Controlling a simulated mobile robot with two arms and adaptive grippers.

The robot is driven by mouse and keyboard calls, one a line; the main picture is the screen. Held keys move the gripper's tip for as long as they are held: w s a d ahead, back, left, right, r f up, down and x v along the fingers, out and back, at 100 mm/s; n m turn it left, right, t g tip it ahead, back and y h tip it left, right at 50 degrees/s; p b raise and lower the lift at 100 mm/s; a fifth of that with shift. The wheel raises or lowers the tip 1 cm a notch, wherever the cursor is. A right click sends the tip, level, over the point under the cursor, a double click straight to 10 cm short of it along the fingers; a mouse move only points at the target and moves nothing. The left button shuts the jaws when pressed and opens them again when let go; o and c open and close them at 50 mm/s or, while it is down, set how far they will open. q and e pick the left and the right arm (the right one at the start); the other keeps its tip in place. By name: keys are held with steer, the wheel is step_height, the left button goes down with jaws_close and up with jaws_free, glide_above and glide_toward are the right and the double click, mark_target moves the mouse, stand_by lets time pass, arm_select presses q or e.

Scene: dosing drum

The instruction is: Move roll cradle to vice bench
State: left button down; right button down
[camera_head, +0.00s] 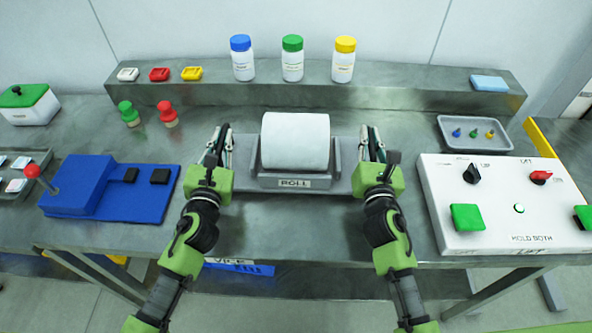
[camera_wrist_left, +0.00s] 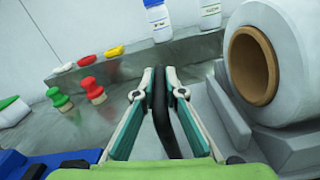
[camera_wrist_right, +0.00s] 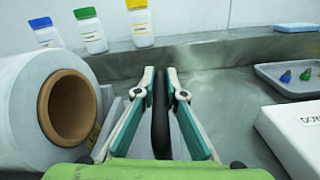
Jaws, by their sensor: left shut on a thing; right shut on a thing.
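The grey roll cradle (camera_head: 292,181), labelled ROLL, stands on the steel bench (camera_head: 120,215) and carries a white roll (camera_head: 295,140). The roll's brown core shows in the left wrist view (camera_wrist_left: 252,66) and the right wrist view (camera_wrist_right: 72,108). My left gripper (camera_head: 222,145) is at the cradle's left side, shut on a dark upright handle (camera_wrist_left: 163,110). My right gripper (camera_head: 372,145) is at its right side, shut on a similar handle (camera_wrist_right: 160,110). A blue piece (camera_head: 240,268) with a label partly reading VICE shows below the bench's front edge; most of it is hidden.
A blue joystick box (camera_head: 85,185) stands left and a white control box (camera_head: 490,205) right. Behind are several capped bottles (camera_head: 292,60) on a raised shelf (camera_head: 420,88), red and green knobs (camera_head: 167,114) and a grey tray (camera_head: 450,125). The bench front between my arms is clear.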

arm_select(q)
steer(key=shift+w+f+b, duration=0.1)
steer(key=shift+f+b, duration=0.6)
steer(key=shift+b, duration=0.15)
arm_select(e)
steer(key=shift+f, duration=0.7)
arm_select(q)
steer(key=c, duration=2.1)
jaws_free()
steer(key=shift+f, duration=0.2)
steer(key=shift+c, duration=0.2)
arm_select(e)
steer(key=c, duration=2.1)
jaws_free()
steer(key=shift+f, duration=0.2)
steer(key=shift+c, duration=0.2)
arm_select(q)
steer(key=shift+o, duration=0.2)
steer(key=shift+s+r, duration=0.15)
steer(key=shift+s, duration=0.1)
arm_select(e)
steer(key=shift+o, duration=0.2)
steer(key=shift+s+r, duration=0.15)
arm_select(q)
steer(key=shift+s, duration=0.1)
